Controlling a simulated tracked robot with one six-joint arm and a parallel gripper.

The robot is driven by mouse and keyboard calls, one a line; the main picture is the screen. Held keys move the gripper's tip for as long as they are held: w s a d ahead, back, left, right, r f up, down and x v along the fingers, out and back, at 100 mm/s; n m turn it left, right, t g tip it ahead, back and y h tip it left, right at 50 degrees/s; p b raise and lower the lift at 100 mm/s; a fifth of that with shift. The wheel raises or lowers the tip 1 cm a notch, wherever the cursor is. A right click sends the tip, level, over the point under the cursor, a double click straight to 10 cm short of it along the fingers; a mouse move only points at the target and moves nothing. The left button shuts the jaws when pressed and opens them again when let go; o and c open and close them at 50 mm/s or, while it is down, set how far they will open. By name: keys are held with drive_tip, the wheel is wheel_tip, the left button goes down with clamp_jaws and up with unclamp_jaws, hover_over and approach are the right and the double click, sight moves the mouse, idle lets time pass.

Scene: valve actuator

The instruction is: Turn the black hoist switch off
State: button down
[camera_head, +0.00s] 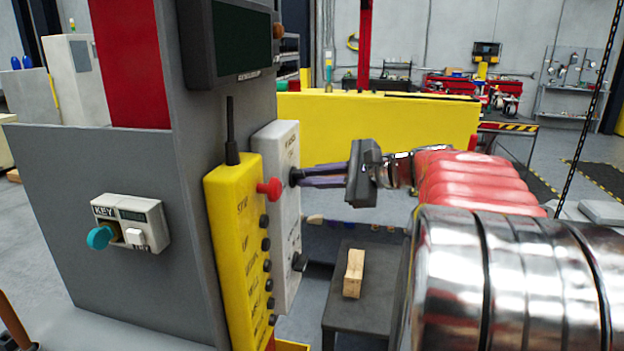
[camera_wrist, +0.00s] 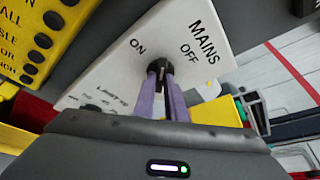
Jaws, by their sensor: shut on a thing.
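A black rotary switch (camera_head: 293,177) sits high on a white-grey panel (camera_head: 288,233). In the wrist view the panel reads MAINS, with ON left and OFF right above the black switch (camera_wrist: 157,66). My gripper (camera_head: 300,178) reaches in from the right, its purple fingers closed around the switch. In the wrist view my gripper (camera_wrist: 160,78) holds the knob between both fingertips. The knob's top end points roughly between the two words; its exact setting is hard to tell. A second black switch (camera_head: 299,262) sits lower on the panel, clear of my gripper.
A yellow button box (camera_head: 238,250) with a red knob (camera_head: 270,189) and several black buttons stands just left of the panel. A key box (camera_head: 130,224) is further left. A wooden block (camera_head: 353,273) lies on a dark stand (camera_head: 355,318) below my arm.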

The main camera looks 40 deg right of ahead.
drive_tip(key=m+g, duration=0.1)
drive_tip(key=m, duration=0.1)
drive_tip(key=m+g+y, duration=0.1)
drive_tip(key=m, duration=0.1)
drive_tip(key=m+g+y, duration=0.1)
drive_tip(key=shift+w+d+m, duration=0.2)
drive_tip(key=shift+d+m, duration=0.1)
drive_tip(key=shift+m, duration=0.1)
idle(0.4)
drive_tip(key=c, duration=1.8)
unclamp_jaws()
drive_tip(key=shift+r, duration=0.1)
drive_tip(key=v, duration=1.3)
drive_tip(key=shift+d, duration=0.45)
